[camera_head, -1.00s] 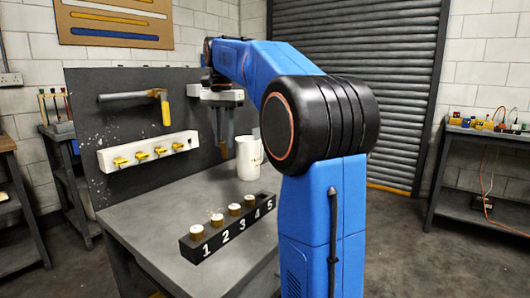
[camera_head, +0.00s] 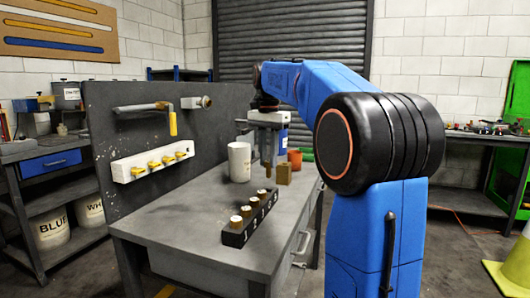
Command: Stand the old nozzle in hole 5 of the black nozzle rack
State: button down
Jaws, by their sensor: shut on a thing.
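The black nozzle rack (camera_head: 240,238) lies on the grey bench, its numbered side facing right. Several brass nozzles with pale tops stand in its holes, the nearest one (camera_head: 236,221) at the near end. Hole 5 is at the far end; whether it is empty is too small to tell. My gripper (camera_head: 267,160) points down above the bench, just beyond the far end of the rack. It is shut on a small brownish thing, seemingly the old nozzle, mostly hidden between the fingers. It appears apart from the rack.
A tool board (camera_head: 110,115) with a white tap holder (camera_head: 150,162) rises along the bench's left. The bench front is clear.

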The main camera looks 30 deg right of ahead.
aim_at(268, 177)
jog(key=shift+f, duration=1.7)
jog(key=shift+f, duration=2.25)
dwell(1.4)
jog(key=c, duration=1.1)
grip_release()
jog(key=shift+r, duration=3.5)
